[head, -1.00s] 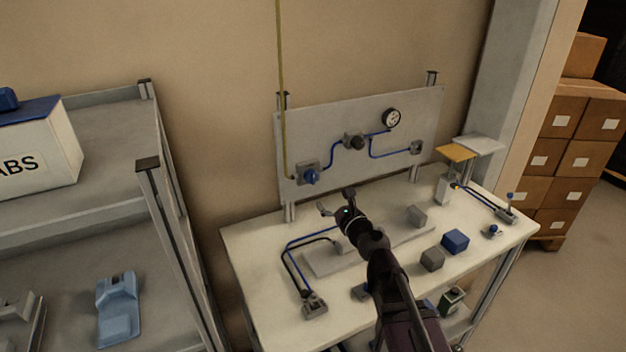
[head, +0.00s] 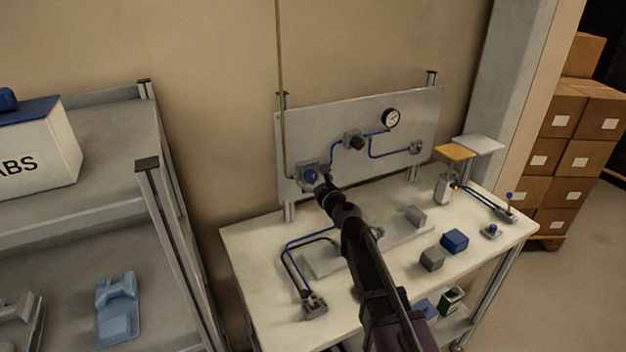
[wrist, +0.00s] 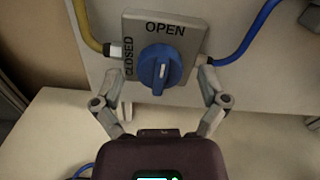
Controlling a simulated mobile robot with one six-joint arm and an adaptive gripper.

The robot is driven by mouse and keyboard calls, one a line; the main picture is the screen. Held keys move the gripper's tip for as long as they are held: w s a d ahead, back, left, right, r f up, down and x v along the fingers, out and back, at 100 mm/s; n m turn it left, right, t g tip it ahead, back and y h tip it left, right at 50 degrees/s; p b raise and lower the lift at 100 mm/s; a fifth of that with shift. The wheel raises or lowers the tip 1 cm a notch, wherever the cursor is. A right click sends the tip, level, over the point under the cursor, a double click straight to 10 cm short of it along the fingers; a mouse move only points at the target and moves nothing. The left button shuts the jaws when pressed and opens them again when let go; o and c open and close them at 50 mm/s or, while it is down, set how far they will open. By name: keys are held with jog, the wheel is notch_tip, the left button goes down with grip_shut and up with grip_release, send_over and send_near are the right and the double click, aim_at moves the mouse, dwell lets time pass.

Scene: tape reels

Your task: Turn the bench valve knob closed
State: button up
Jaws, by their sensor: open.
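The blue valve knob (head: 311,176) is mounted on a grey plate at the lower left of the upright panel. In the wrist view the knob (wrist: 160,70) shows a white stripe running roughly vertical. The plate (wrist: 182,20) reads OPEN above the knob and CLOSED along its left side. My gripper (wrist: 159,58) is open, with one finger on each side of the knob. Gaps show between the fingers and the knob, and I see no contact. In the head view my gripper (head: 323,184) is at the knob's lower right and partly covers the plate.
A yellow hose (wrist: 86,28) enters the plate from the left and a blue hose (wrist: 250,35) leaves on the right. The panel (head: 425,115) also carries a gauge (head: 390,118). Below, the workbench (head: 250,240) holds several blocks. A shelf rack (head: 175,240) stands at left.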

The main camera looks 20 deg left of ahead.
jog(key=shift+c, duration=0.2)
jog(key=c, duration=1.1)
